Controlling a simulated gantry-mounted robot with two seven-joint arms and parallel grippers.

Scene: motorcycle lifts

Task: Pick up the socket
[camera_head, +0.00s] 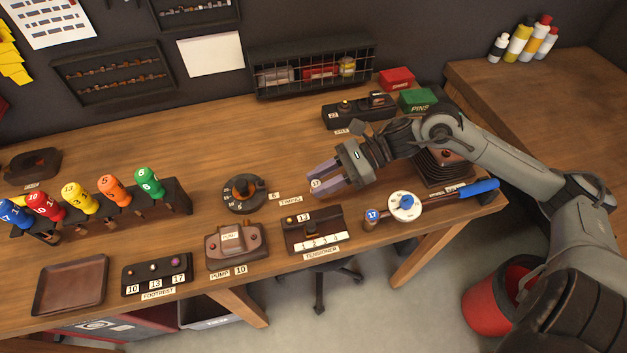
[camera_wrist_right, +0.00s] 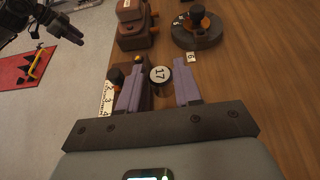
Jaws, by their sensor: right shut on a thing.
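My right gripper (camera_head: 317,183) is above the middle of the workbench, its two purple-grey fingers pointing left. It is shut on a small round socket (camera_wrist_right: 159,75), whose pale end face reads 17 in the right wrist view. The socket sits between the fingertips, and its sides are mostly hidden by the fingers. In the head view its pale face (camera_head: 316,184) shows small at the fingertips. My left gripper (camera_wrist_right: 64,29) seems to show as a dark shape over the floor in the right wrist view; its jaws are unclear.
The tensioner block (camera_head: 314,230) stands just in front of the right gripper, the timing dial (camera_head: 243,192) to its left. A blue-handled wrench (camera_head: 478,188) with a dial lies to the right. The pump (camera_head: 235,243), footrest rack (camera_head: 156,272) and brown tray (camera_head: 71,286) line the front edge.

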